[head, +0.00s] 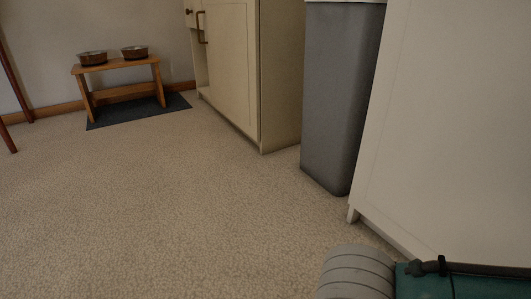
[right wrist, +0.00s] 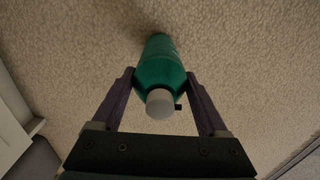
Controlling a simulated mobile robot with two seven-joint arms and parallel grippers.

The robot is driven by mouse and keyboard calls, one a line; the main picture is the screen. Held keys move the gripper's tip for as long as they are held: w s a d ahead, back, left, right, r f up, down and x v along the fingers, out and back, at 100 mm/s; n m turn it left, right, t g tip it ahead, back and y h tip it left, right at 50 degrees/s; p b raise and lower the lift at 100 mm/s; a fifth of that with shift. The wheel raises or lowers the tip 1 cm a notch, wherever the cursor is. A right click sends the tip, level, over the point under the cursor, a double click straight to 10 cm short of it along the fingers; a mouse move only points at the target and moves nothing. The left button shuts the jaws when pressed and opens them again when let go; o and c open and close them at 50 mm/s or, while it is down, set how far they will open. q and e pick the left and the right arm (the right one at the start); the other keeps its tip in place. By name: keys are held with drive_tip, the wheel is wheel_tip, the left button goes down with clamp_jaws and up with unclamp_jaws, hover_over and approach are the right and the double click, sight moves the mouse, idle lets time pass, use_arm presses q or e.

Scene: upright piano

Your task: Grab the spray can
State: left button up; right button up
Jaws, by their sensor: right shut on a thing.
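The spray can (right wrist: 160,65) is green with a white cap (right wrist: 160,103). It shows in the right wrist view, with its cap end towards the camera and its far end towards the carpet. My right gripper (right wrist: 160,74) is shut on the can, with one dark purple finger on each side of its body. Whether the far end of the can touches the carpet is hard to tell. The can and the right gripper's fingers do not show in the head view. My left gripper is in neither view.
Beige carpet (head: 170,210) lies clear at the left and middle. A white cabinet (head: 450,120) and a grey bin (head: 338,100) stand at the right, beside a cream cabinet (head: 232,65). A wooden stand (head: 118,67) with two bowls is at the back left.

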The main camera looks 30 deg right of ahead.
clamp_jaws()
drive_tip(key=shift+r, duration=0.15)
